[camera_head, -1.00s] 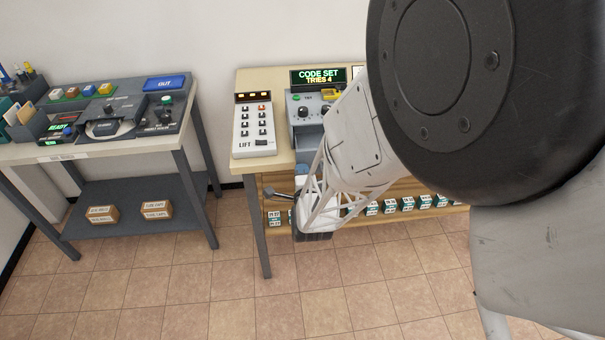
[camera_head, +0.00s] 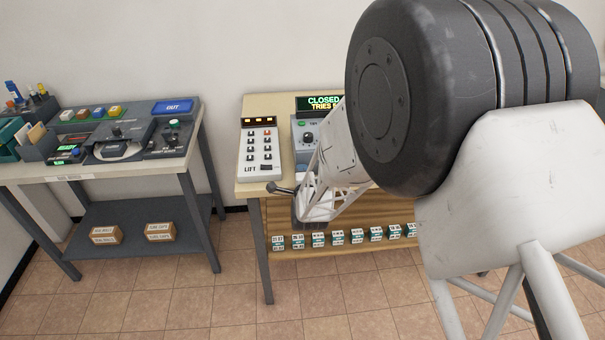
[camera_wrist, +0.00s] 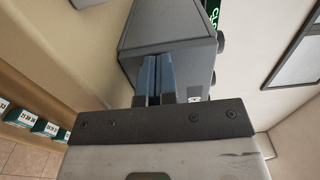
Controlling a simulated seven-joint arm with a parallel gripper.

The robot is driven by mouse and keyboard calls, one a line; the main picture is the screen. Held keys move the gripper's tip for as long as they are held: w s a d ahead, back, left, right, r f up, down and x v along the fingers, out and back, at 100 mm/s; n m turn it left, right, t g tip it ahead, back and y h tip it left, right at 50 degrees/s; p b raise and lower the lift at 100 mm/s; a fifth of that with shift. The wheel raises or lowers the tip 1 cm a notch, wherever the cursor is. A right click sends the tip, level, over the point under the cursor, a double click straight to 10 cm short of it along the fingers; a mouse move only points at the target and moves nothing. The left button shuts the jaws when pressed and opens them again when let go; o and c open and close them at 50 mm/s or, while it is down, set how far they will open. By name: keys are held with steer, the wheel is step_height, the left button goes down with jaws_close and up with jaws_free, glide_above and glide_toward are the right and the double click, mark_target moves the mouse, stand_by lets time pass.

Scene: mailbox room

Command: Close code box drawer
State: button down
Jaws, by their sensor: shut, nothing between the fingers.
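The code box (camera_head: 304,133) is a grey unit on the wooden table, partly hidden behind my arm in the head view. Its green display (camera_head: 320,103) reads "CLOSED" with a "TRIES" line below. In the wrist view the grey box body (camera_wrist: 172,25) fills the top middle. My gripper (camera_wrist: 158,58) shows there as two blue fingers side by side, shut and empty. Their tips are right at the box's face; contact is hard to tell. No drawer stands out from the box in the wrist view. The drawer front is hidden in the head view.
Several small labelled boxes (camera_head: 337,237) line the shelf below. A grey-legged desk (camera_head: 95,170) with controls stands at left, across a floor gap.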

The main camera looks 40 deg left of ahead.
steer(key=shift+w+a+r, duration=0.1)
steer(key=shift+w+a, duration=0.05)
steer(key=shift+w, duration=0.05)
steer(key=shift+s+d, duration=0.3)
steer(key=v, duration=1.3)
steer(key=shift+s+d, duration=0.2)
steer(key=shift+s, duration=0.05)
stand_by(0.4)
